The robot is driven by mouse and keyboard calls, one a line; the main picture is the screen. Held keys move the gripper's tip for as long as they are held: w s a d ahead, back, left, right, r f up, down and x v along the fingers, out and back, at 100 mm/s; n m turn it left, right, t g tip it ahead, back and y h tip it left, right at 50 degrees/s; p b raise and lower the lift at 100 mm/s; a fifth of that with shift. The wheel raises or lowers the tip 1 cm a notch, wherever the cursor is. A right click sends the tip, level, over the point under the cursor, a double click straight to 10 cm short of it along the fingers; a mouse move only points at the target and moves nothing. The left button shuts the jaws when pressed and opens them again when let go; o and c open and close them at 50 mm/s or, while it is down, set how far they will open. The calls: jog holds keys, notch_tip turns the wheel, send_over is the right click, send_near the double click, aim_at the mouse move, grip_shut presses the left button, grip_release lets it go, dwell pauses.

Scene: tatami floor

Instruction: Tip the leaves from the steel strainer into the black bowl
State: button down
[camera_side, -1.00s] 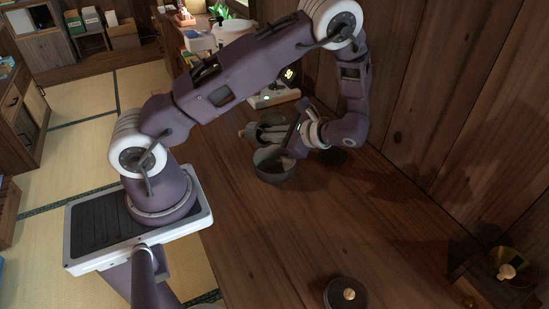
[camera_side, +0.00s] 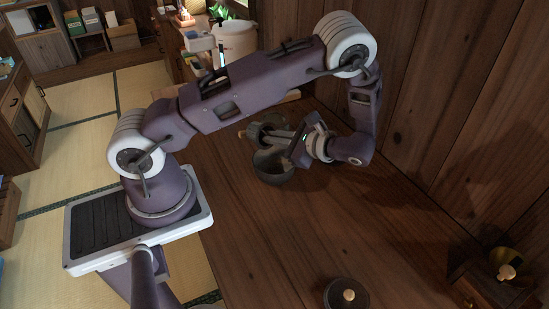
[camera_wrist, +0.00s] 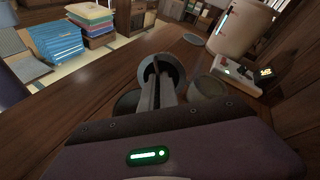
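My gripper (camera_side: 290,138) points left over the wooden counter, low and just behind the black bowl (camera_side: 272,168). In the wrist view its fingers (camera_wrist: 164,88) look closed on the handle of the steel strainer (camera_wrist: 174,66), whose round rim lies beyond the fingertips. In the side view the strainer (camera_side: 256,131) is partly hidden by the gripper and appears beside and above the bowl's far-left rim. The bowl stands upright; in the wrist view its dark rim (camera_wrist: 125,104) shows left of the fingers. I cannot make out the leaves or how far the strainer is tilted.
A grey round vessel (camera_wrist: 207,88) stands right of the fingers. Behind it are a pale container (camera_wrist: 240,28) and a device with a lit display (camera_wrist: 266,72). A dark lidded pot (camera_side: 346,294) stands at the front. The wooden wall is close on the right; the middle counter is clear.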

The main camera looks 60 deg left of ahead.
jog(key=shift+w+d+y, duration=0.15)
jog(key=shift+d+y, duration=0.45)
jog(key=shift+w+d+f+g+y+b, duration=0.1)
jog(key=shift+d+f+g+y+b, duration=0.2)
jog(key=shift+y+b, duration=0.5)
jog(key=shift+w+d+f+g+y+b, duration=0.15)
jog(key=shift+g+y+b, duration=0.25)
jog(key=shift+y+b, duration=0.4)
dwell(0.9)
